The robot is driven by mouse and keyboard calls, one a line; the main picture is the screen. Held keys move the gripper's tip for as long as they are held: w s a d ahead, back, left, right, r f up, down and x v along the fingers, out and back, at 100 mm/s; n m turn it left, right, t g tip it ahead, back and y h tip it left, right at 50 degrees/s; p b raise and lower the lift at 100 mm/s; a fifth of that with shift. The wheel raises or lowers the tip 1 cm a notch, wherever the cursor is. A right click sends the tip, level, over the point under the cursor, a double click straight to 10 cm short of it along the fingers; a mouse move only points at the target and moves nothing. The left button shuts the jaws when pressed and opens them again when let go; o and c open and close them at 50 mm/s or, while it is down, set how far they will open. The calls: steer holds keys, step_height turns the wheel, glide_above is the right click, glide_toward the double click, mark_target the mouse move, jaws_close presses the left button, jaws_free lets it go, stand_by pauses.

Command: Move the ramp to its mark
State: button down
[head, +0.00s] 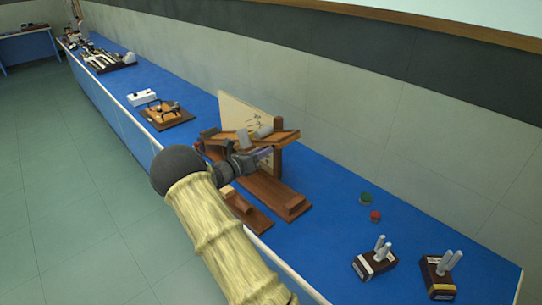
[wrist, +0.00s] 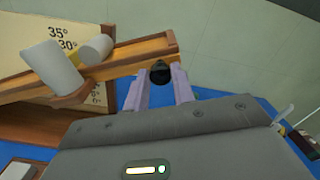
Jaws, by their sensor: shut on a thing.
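The wooden ramp (head: 287,136) tilts across a pale scale board (head: 240,112) on a wooden stand. In the wrist view the ramp (wrist: 130,58) rises to the right, and the scale board (wrist: 20,65) shows 35° and 30° above it; the ramp and a cylinder hide the middle marks. My gripper (wrist: 160,78) has its pale purple fingers closed on a black knob (wrist: 161,70) at the ramp's near side. In the head view my gripper (head: 263,155) is just below the ramp and partly hidden by my arm. I cannot tell which mark is meant.
A grey cylinder (wrist: 96,48) lies on the ramp and a larger one (wrist: 52,68) stands in front. The stand's base (head: 288,204) sits near the bench edge. Green (head: 365,198) and red (head: 376,216) pieces and two dark blocks with pegs (head: 374,264) (head: 437,276) are right.

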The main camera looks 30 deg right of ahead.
steer(key=shift+r, duration=0.1)
steer(key=c, duration=1.2)
jaws_free()
steer(key=shift+a, duration=0.1)
steer(key=s+a+b, duration=0.1)
steer(key=a, duration=0.4)
steer(key=s+a+b, duration=0.1)
steer(key=a+b, duration=0.1)
steer(key=a, duration=0.4)
steer(key=s+a+b, duration=0.1)
steer(key=a+b, duration=0.1)
steer(key=a, duration=0.4)
